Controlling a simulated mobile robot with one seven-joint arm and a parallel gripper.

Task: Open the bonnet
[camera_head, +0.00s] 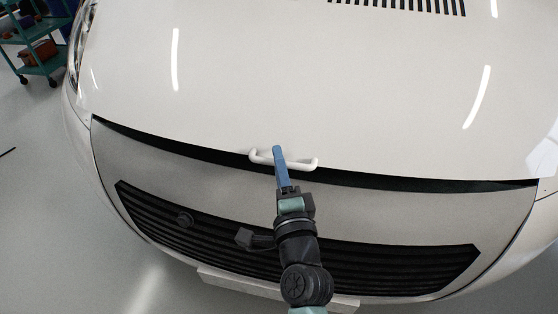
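The white bonnet (300,80) fills the upper part of the head view. A dark gap (400,181) runs along its front edge, above the grey front panel. A white bar handle (306,164) sits at the middle of that edge. My gripper (278,155) is at the handle, its blue fingers overlapping the bar's middle. From above, the fingers line up as one, so I cannot tell whether they are closed on the bar or only around it. The part of the handle under the fingers is hidden.
The black slatted grille (380,262) and a pale plate (232,283) lie below, partly behind my arm. A green trolley (40,62) with items stands at the far left.

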